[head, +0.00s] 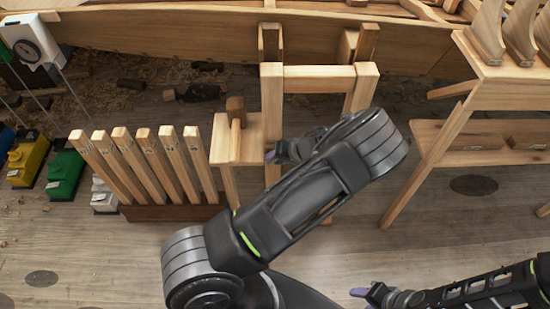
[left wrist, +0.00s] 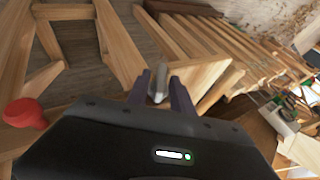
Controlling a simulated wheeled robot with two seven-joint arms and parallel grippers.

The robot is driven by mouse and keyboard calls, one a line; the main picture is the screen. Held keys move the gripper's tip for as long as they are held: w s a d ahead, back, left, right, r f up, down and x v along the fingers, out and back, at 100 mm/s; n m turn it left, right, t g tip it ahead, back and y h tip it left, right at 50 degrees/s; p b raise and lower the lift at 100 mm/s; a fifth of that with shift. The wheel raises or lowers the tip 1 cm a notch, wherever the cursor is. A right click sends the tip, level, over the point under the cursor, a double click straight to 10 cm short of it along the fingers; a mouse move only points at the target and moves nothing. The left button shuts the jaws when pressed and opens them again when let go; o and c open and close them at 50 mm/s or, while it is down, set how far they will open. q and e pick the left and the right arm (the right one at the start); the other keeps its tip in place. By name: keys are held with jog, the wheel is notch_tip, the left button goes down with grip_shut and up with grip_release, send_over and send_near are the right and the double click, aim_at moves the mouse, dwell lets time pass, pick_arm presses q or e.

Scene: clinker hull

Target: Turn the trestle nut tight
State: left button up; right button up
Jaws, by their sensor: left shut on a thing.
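The wooden trestle (head: 318,72) stands upright against the hull in the head view, with a small wooden shelf (head: 222,140) on its left. My left gripper (head: 279,152) is at the trestle's near left post, partly hidden by my own arm. In the left wrist view the left gripper (left wrist: 160,92) has its two purple fingers on either side of a grey metal piece, which looks like the trestle nut (left wrist: 159,82). It is shut on this piece. The nut is hidden in the head view. My right gripper (head: 372,293) is low at the right, away from the trestle; its opening is unclear.
A rack of upright wooden slats (head: 145,165) stands left of the trestle. A wooden bench (head: 460,135) stands at the right. A red knob (left wrist: 24,112) shows at the left of the left wrist view. The floor between trestle and bench is fairly clear.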

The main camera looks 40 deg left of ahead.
pick_arm(q)
grip_shut()
jog(key=shift+f+y+b, duration=0.25)
jog(key=shift+y+b, duration=0.05)
jog(key=shift+b, duration=0.55)
jog(key=shift+w+d+f+m+g+y+b, duration=0.1)
jog(key=shift+m+g+y+b, duration=0.45)
jog(key=shift+y+b, duration=1.1)
jog(key=shift+w+d+f+m+g+y+b, duration=0.2)
jog(key=shift+g+y+b, duration=0.5)
jog(key=shift+b, duration=1.8)
jog(key=shift+s+a+r+m+g+y+b, duration=0.1)
jog(key=shift+m+g+y+b, duration=0.6)
jog(key=shift+b, duration=1.4)
jog(key=shift+n+y, duration=0.25)
jog(key=shift+y, duration=0.1)
jog(key=o, duration=0.6)
grip_release()
